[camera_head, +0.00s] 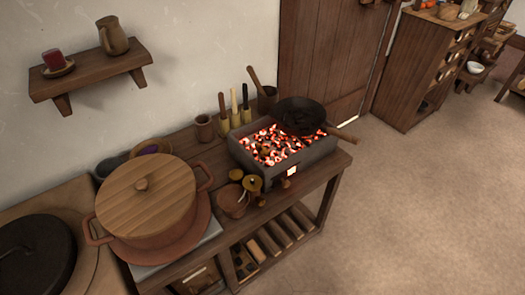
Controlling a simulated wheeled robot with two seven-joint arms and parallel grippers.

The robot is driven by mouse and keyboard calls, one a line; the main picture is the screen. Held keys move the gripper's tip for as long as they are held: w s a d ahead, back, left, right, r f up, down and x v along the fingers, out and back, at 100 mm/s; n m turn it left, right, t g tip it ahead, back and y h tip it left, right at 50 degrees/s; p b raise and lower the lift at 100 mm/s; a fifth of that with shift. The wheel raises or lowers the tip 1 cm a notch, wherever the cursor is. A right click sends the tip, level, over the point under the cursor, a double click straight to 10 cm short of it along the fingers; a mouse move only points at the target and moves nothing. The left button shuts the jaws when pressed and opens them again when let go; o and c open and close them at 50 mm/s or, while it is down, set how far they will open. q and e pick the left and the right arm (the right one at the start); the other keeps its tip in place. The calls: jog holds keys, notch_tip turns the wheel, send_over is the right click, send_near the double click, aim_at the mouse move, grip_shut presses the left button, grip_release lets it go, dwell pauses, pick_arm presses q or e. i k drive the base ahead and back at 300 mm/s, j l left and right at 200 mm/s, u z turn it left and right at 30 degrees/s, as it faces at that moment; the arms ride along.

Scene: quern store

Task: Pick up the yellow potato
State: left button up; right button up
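I cannot make out a yellow potato in the head view. Small orange things (427,4) and a rounded tan thing (448,12) sit on top of a wooden cabinet (402,82) at the upper right, too small to name. Neither of my grippers is in view.
A wooden table (334,163) by the wall bears a large lidded pot (150,200), a brazier of glowing coals (268,150) with a dark pan (300,115), and small jars. A wall shelf (92,76) holds a jug (113,37). Open floor (430,205) lies to the right.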

aim_at(261, 149)
jog(key=i+l, duration=0.1)
jog(key=l, duration=0.55)
jog(key=i+l+u, duration=0.1)
jog(key=l, duration=0.5)
jog(key=i+l, duration=0.15)
jog(key=l, duration=0.5)
